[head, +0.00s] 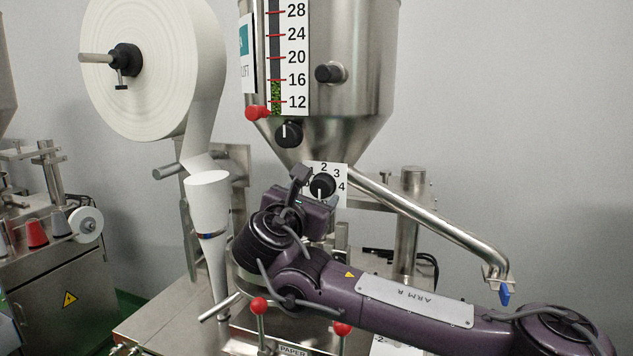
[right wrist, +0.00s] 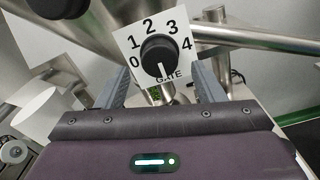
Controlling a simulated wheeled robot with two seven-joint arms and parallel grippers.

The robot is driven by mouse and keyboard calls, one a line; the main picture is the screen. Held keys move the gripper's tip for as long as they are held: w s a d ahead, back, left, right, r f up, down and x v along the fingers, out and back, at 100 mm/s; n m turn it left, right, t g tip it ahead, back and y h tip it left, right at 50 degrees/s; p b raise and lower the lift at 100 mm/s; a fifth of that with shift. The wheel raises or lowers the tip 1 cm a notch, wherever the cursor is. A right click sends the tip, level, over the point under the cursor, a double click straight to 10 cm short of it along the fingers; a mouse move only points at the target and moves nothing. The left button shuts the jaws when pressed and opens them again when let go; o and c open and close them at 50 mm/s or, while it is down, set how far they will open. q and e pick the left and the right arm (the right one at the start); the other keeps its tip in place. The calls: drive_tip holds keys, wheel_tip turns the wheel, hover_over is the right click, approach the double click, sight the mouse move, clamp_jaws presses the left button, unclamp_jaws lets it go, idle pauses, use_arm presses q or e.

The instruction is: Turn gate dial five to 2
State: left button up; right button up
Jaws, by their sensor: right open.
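The gate dial is a round black knob (right wrist: 160,55) on a white plate (right wrist: 125,43) marked 0 to 4, with the word GATE at the bottom. Its white mark sits on the lower side of the knob, toward GATE and away from the 2. In the head view the knob (head: 322,186) is below the steel hopper, partly behind my right arm. My right gripper (right wrist: 162,80) is open and empty, facing the dial with one finger on each side of it in the wrist view. Contact with the knob cannot be told. No number five is readable. My left gripper is out of view.
The steel hopper (head: 350,70) has a level scale (head: 296,60) and another black knob (head: 289,134) above the dial. A steel pipe (head: 430,215) slopes down right. A large white paper roll (head: 165,70) and a paper funnel (head: 208,205) stand left. Red-knobbed levers (head: 259,305) are below.

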sight(322, 187)
drive_tip(key=shift+p+x, duration=0.55)
drive_tip(key=shift+x, duration=0.85)
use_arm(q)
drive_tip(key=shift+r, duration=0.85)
use_arm(e)
drive_tip(key=shift+s, duration=0.1)
